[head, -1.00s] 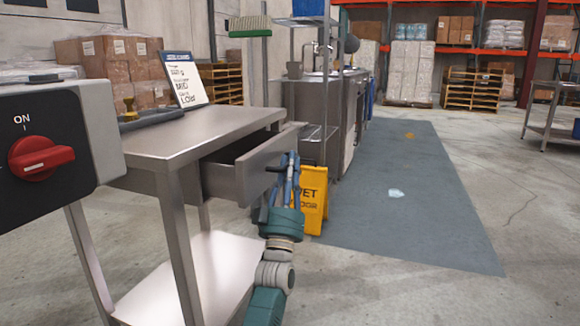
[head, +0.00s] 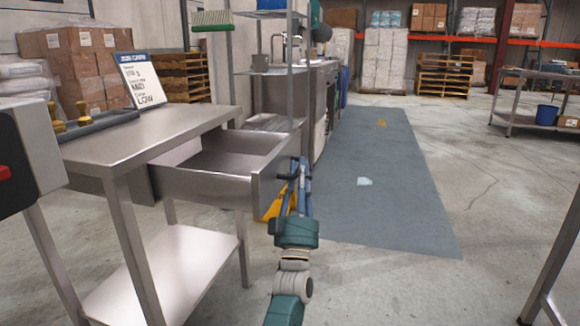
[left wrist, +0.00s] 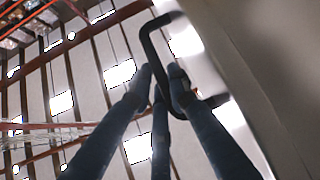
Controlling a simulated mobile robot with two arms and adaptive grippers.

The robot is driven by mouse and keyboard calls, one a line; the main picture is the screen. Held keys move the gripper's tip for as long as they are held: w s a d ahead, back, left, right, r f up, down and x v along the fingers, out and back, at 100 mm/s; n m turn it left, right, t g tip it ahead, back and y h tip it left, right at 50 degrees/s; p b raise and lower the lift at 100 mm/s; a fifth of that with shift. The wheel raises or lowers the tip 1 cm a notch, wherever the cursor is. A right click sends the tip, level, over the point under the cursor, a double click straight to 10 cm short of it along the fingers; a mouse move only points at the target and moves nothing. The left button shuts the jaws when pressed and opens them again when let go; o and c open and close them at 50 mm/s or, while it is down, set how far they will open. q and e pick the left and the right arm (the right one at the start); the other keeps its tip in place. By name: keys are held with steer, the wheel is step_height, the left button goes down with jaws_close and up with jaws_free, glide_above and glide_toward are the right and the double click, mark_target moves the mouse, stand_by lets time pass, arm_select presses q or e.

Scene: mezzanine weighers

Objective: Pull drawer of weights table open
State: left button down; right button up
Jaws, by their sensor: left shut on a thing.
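The weights table (head: 150,133) is a steel table on the left with a lower shelf. Its drawer (head: 215,186) stands well out from under the top, and the inside that shows looks empty. My left gripper (head: 298,172) is at the drawer's front, on its right side. In the left wrist view the gripper's fingers (left wrist: 160,85) are closed around the dark bar handle (left wrist: 150,45) of the steel drawer front (left wrist: 250,60). My right gripper is in neither view.
A tray with brass weights (head: 82,121) and a sign (head: 140,80) are on the tabletop. A yellow floor sign (head: 273,208) is partly hidden behind the drawer and gripper. Shelving and a sink unit stand behind. The blue-grey mat (head: 385,180) to the right is mostly clear.

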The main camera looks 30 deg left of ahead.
arm_select(q)
steer(key=shift+w+d, duration=0.1)
steer(key=shift+d, duration=0.45)
steer(key=c, duration=1.9)
jaws_free()
steer(key=v, duration=0.7)
steer(key=shift+f, duration=0.25)
